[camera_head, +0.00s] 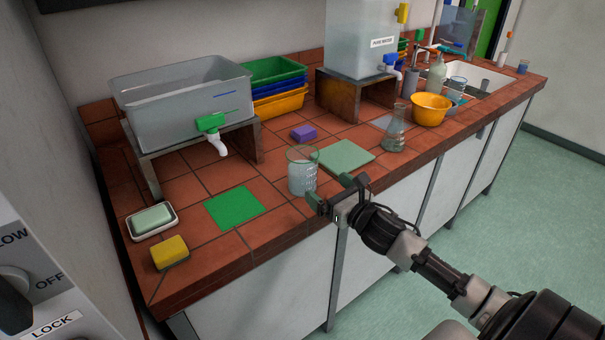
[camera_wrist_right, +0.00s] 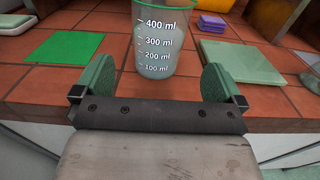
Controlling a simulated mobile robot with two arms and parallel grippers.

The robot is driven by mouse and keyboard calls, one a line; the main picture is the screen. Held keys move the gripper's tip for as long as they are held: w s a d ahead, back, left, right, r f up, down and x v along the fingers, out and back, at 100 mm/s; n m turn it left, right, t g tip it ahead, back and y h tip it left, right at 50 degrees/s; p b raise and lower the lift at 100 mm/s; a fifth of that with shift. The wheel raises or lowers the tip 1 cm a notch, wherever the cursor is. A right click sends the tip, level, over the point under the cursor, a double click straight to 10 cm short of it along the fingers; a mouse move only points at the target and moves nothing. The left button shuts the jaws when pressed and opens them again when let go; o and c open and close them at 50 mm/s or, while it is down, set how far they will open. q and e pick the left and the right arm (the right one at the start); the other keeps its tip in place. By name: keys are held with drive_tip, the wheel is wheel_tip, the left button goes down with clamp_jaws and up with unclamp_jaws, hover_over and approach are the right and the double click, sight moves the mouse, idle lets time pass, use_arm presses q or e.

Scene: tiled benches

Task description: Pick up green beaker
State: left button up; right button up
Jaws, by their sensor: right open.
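The green beaker (camera_head: 302,176) is a clear beaker with a green rim. It stands upright on the tiled bench near its front edge, between a green mat and a pale green square. In the right wrist view the beaker (camera_wrist_right: 154,45) shows white volume marks up to 400 ml. My right gripper (camera_head: 328,193) is at the bench's front edge, just in front of the beaker. In the wrist view its green-padded fingers (camera_wrist_right: 158,82) are apart, with the beaker beyond and between them, not gripped. My left gripper is not in view.
The green mat (camera_head: 236,207) lies left of the beaker and the pale green square (camera_head: 346,157) right of it. A purple block (camera_head: 303,133) lies behind. A conical flask (camera_head: 394,131) and yellow bowl (camera_head: 431,109) stand to the right. A yellow sponge (camera_head: 170,252) lies front left.

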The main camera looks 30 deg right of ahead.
sight(312, 180)
drive_tip(key=w, duration=0.4)
drive_tip(key=shift+w+a, duration=0.2)
drive_tip(key=shift+w+a+f+p, duration=0.1)
drive_tip(key=shift+w+f+p, duration=0.15)
drive_tip(key=shift+w, duration=0.65)
drive_tip(key=shift+w+a+f+p, duration=0.1)
drive_tip(key=shift+w+f+p, duration=0.15)
drive_tip(key=shift+w, duration=0.6)
drive_tip(key=shift+w+a+f+p, duration=0.1)
drive_tip(key=shift+w+f+p, duration=0.15)
drive_tip(key=shift+w, duration=0.65)
drive_tip(key=shift+s, duration=0.1)
drive_tip(key=shift+r, duration=0.1)
drive_tip(key=shift+c, duration=0.5)
drive_tip(key=shift+d, duration=0.1)
drive_tip(key=c, duration=0.8)
drive_tip(key=shift+r, duration=0.15)
